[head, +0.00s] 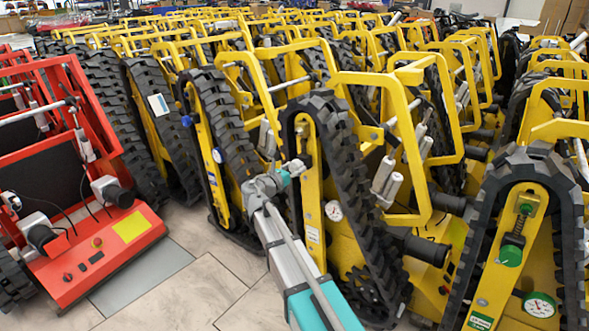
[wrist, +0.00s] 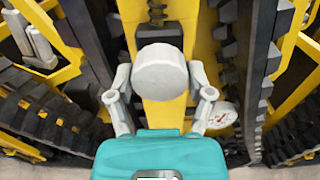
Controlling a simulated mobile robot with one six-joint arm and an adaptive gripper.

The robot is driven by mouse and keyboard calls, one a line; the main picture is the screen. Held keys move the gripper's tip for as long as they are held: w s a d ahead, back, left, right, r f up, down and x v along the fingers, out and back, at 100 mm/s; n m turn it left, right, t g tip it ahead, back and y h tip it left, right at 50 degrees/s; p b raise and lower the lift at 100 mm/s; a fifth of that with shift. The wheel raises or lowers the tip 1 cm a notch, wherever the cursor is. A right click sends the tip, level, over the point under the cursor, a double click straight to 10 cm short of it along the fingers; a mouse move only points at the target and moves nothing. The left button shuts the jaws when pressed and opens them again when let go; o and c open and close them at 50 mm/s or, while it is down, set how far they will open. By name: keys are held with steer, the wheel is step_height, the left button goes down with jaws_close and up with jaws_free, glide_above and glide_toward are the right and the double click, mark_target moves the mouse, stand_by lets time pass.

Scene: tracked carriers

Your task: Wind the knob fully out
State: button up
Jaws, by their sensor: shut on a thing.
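The knob (wrist: 160,72) is a round pale grey cap on the yellow track arm (wrist: 165,110) of the middle carrier. A dark threaded or spring-like part shows behind it in the wrist view. My gripper (wrist: 160,78) has one grey finger on each side of the knob and is shut on it. In the head view my gripper (head: 297,166) reaches the upper part of the same yellow arm (head: 310,190), inside the black track loop. How far out the knob stands cannot be told.
A round white gauge (wrist: 222,115) sits right of the knob, close to my right finger. Black toothed tracks (wrist: 252,70) flank the arm closely. A neighbouring carrier has a green knob (head: 511,255). A red carrier (head: 95,245) stands left; tiled floor (head: 205,285) is free between.

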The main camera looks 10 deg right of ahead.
steer(key=n, duration=0.7)
steer(key=shift+w, duration=0.1)
steer(key=n, duration=0.7)
stand_by(0.4)
steer(key=o, duration=1.1)
steer(key=shift+v, duration=6.05)
